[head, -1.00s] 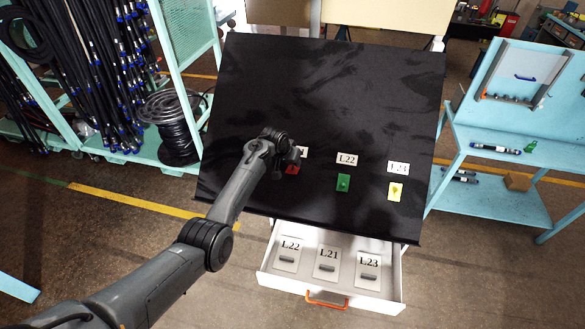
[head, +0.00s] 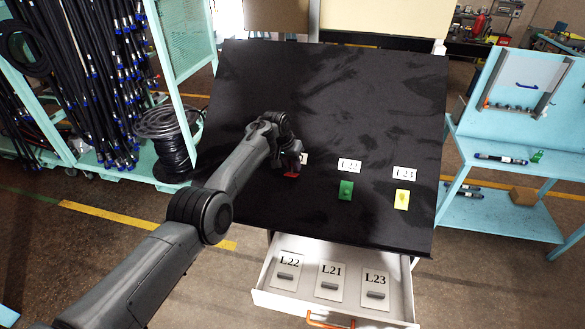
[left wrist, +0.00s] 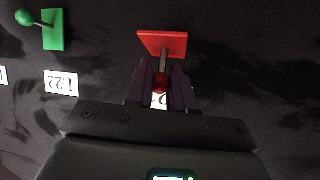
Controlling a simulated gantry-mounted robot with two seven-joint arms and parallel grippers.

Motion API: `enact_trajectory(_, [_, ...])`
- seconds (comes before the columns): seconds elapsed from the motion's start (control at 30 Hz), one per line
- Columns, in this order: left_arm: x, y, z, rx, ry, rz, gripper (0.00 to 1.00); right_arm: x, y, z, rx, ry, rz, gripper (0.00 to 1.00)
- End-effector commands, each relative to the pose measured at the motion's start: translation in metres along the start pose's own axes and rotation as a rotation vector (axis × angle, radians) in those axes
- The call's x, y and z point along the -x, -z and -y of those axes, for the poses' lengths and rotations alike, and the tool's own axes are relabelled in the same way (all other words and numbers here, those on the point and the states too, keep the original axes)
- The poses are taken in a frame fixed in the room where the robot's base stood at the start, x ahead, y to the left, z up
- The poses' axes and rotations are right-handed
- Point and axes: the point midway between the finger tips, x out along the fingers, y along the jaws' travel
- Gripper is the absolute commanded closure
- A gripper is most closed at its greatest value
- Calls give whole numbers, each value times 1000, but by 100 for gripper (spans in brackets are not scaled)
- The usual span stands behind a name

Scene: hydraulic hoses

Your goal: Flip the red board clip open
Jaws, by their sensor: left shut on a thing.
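The red board clip (head: 291,175) sits on the black sloped board, mostly covered by my left gripper (head: 299,163) in the head view. In the left wrist view, its red plate (left wrist: 162,42) lies just ahead of my left gripper (left wrist: 161,84). A short stem runs from the plate to a red knob between the fingers. My left gripper is shut on that knob. My right gripper is not in view.
A green clip (head: 345,190) and a yellow clip (head: 402,199) sit on the board (head: 330,90) to the right, under labels L22 and L23. An open white drawer (head: 262,287) holding labelled plates juts out below. The upper board is clear.

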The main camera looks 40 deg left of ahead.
Motion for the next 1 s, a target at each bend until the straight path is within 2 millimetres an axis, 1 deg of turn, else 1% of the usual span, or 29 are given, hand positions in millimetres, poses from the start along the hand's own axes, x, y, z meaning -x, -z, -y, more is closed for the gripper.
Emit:
enact_trajectory(0.43, [-2, -1, 1, 3, 1, 5, 100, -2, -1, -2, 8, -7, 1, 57])
enact_trajectory(0.47, [-2, -1, 1, 3, 1, 5, 76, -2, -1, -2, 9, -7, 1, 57])
enact_trajectory(0.6, [-2, -1, 1, 2, 1, 5, 55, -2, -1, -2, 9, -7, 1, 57])
enact_trajectory(1.0, [2, 0, 0, 1, -1, 3, 55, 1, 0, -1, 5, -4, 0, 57])
